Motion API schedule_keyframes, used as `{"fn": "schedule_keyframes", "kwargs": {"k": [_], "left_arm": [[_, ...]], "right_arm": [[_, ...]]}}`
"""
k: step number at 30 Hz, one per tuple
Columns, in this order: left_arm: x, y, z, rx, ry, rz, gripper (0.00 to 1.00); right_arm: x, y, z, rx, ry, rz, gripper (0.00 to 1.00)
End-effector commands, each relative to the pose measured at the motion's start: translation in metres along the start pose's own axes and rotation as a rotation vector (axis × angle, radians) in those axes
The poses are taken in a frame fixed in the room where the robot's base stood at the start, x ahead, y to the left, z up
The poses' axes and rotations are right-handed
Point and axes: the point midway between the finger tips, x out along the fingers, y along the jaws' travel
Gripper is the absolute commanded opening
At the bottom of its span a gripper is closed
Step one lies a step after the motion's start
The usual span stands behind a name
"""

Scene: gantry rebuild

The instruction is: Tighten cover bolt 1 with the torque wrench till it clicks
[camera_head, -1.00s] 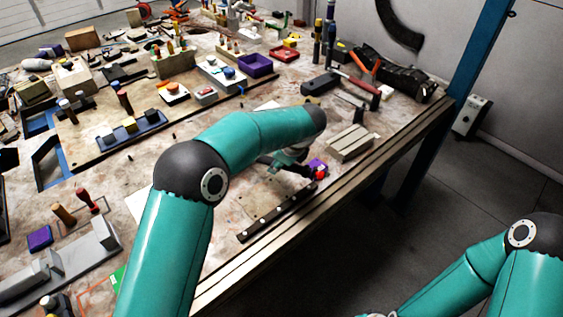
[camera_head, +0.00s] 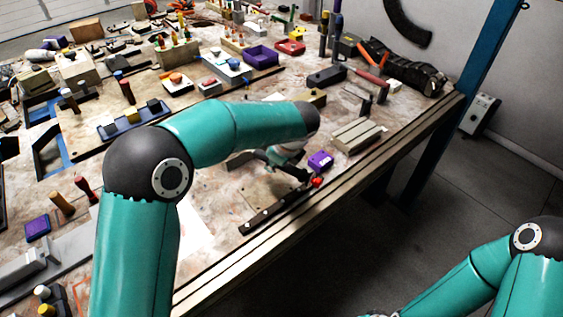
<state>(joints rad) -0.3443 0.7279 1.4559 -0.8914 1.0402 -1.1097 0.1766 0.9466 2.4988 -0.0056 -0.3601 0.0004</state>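My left arm reaches over the bench, and its gripper (camera_head: 306,180) is small and dark, pointing down to the right. It is close to a small red piece (camera_head: 317,182) near the bench's front edge. I cannot tell whether the fingers hold it or are open. A long black bar with pale dots (camera_head: 270,213) lies along the front edge, its far end beside the gripper. A tan plate (camera_head: 262,192) lies behind the bar, partly hidden by my arm. I cannot make out the torque wrench or cover bolt 1 for certain. My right gripper is out of frame.
A purple box (camera_head: 320,161) stands just behind the gripper. A grooved pale block (camera_head: 357,134) lies to its right. A red-handled hammer (camera_head: 368,80) and other tools crowd the back right. The bench edge rail (camera_head: 330,200) runs along the front, with open floor beyond.

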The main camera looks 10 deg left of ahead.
Motion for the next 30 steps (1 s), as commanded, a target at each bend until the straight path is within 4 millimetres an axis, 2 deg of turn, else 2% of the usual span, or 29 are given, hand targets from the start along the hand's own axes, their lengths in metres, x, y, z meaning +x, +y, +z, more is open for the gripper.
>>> {"fn": "schedule_keyframes", "kwargs": {"k": [21, 30], "left_arm": [[-0.005, 0.031, 0.004, 0.179, 0.043, -0.082, 0.00], [-0.006, 0.032, 0.005, 0.187, 0.045, -0.086, 0.00]], "right_arm": [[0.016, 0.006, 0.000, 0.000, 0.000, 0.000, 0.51], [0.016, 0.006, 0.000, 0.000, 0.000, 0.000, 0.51]]}}
